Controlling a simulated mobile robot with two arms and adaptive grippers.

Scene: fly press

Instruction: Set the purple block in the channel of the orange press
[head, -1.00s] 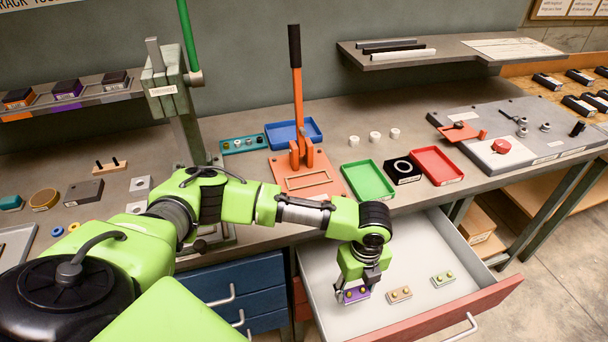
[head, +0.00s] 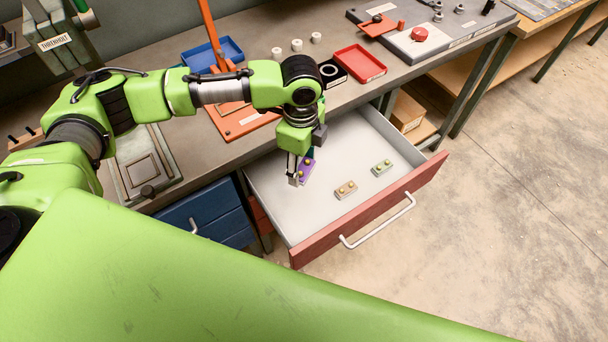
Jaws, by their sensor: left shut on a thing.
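The purple block (head: 306,168) with yellow studs is between the fingers of my left gripper (head: 299,172), which is shut on it. My gripper points down over the open drawer (head: 300,216); the block appears a little above its floor, though the exact gap is hard to tell. The orange press (head: 246,124) stands on the bench, up and left of the gripper, with its lever rising at the top. My left arm crosses in front of the press and hides much of it, including its channel. My right gripper is not in view.
A tan block (head: 346,190) and a pale green block (head: 382,167) lie in the drawer, right of the gripper. A blue tray (head: 222,52), a red tray (head: 360,64) and a black ring holder (head: 334,74) are on the bench. The drawer's red front (head: 374,211) stands out over the floor.

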